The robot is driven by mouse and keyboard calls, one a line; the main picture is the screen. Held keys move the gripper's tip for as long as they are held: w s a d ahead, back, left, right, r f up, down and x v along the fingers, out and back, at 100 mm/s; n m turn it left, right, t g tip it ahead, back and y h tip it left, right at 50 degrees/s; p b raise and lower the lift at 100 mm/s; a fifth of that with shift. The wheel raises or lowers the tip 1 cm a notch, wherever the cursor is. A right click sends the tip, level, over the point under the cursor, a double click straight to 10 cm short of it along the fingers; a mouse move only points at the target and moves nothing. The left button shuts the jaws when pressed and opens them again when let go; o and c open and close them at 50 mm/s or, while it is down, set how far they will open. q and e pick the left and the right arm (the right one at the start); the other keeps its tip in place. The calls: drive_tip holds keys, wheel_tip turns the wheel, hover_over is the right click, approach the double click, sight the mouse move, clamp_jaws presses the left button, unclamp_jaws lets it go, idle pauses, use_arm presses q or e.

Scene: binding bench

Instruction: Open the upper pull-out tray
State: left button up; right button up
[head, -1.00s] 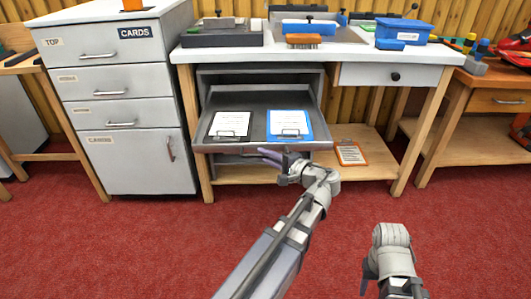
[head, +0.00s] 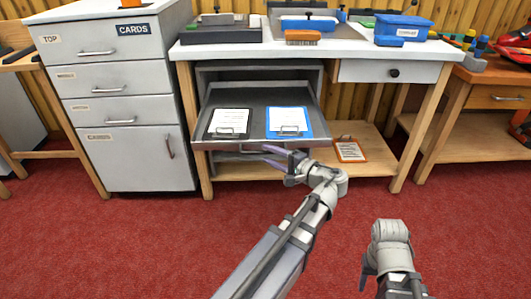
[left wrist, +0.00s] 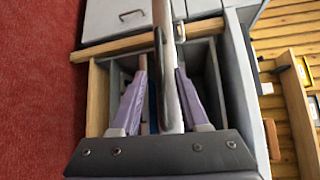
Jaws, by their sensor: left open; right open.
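The upper pull-out tray (head: 252,96) under the white bench stands pulled out toward me. Two clipboards lie on it, a dark one (head: 228,122) and a blue one (head: 289,121). My left gripper (head: 264,154) is open at the tray's front edge, a little right of its middle. In the left wrist view, the purple fingers (left wrist: 157,80) stand apart, on either side of the tray's pale front lip (left wrist: 165,50). Whether a finger touches it I cannot tell. My right gripper (head: 369,278) is at the lower right, away from the bench, open and empty.
A grey cabinet (head: 130,160) with drawers stands left of the bench. A lower shelf (head: 300,171) holds an orange clipboard (head: 350,150). The red floor in front is clear.

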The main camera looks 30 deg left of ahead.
use_arm(q)
drive_tip(key=shift+p+v, duration=0.3)
drive_tip(key=shift+v, duration=2.45)
drive_tip(key=s+d+f+g+h+p, duration=0.2)
drive_tip(key=s+d+f+h+p, duration=0.35)
drive_tip(key=d, duration=0.55)
drive_tip(key=s+d+f+g+h+p, duration=0.2)
drive_tip(key=s+d+h+p, duration=0.4)
drive_tip(key=s+d+h, duration=0.4)
wheel_tip(320, 180, up, 38)
drive_tip(key=w+p, duration=0.2)
drive_tip(key=p, duration=3.5)
drive_tip(key=shift+d+y+p, duration=0.25)
drive_tip(key=shift+y+p, duration=0.05)
drive_tip(key=shift+y, duration=0.05)
